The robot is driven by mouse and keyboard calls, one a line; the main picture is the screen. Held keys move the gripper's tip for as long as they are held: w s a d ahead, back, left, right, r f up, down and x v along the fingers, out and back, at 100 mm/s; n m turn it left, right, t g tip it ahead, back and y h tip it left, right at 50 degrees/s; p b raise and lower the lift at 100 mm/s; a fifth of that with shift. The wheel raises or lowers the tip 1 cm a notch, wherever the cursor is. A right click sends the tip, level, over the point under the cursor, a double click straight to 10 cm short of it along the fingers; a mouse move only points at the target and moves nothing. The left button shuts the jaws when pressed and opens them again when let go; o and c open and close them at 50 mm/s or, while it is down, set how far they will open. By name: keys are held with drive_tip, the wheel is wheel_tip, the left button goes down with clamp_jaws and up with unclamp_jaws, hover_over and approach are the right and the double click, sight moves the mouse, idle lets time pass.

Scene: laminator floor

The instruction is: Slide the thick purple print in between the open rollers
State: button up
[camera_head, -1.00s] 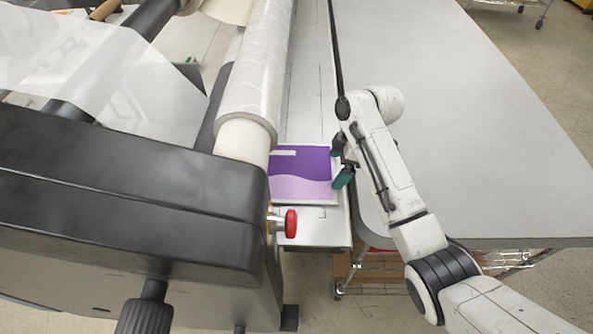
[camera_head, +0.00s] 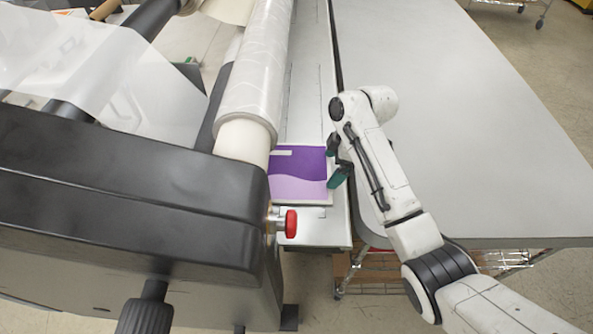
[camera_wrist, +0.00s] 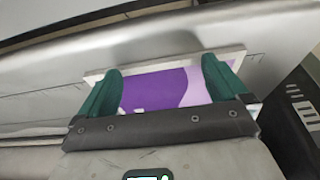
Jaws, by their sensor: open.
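The thick purple print (camera_head: 298,165) lies flat on the metal feed bed, a dark purple and lilac panel with pale edges. Its left side meets the film-wrapped roller (camera_head: 254,85) in the head view, and how far it reaches under the roller is hidden. My gripper (camera_head: 334,161) is at the print's right edge, its green fingers apart. In the wrist view the print (camera_wrist: 155,88) shows between and beyond the open fingers (camera_wrist: 162,66). Whether the fingers touch the print I cannot tell. The gap between the rollers is hidden.
The black laminator housing (camera_head: 120,190) fills the left, with a red knob (camera_head: 290,223) near the print's front. A grey table (camera_head: 460,120) lies to the right beneath my arm. The metal feed bed (camera_head: 307,90) is clear behind the print.

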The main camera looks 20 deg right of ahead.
sight(318, 172)
drive_tip(key=shift+w+a+f, duration=0.1)
drive_tip(key=shift+w+a, duration=0.1)
drive_tip(key=shift+a, duration=0.55)
drive_tip(key=shift+w+a+f, duration=0.1)
drive_tip(key=shift+w+a, duration=0.05)
drive_tip(key=shift+a, duration=0.6)
drive_tip(key=shift+s+d+r+p, duration=0.15)
drive_tip(key=shift+d+p, duration=0.15)
drive_tip(key=shift+d, duration=0.4)
idle(0.7)
drive_tip(key=shift+p+v, duration=0.9)
drive_tip(key=shift+v, duration=2.3)
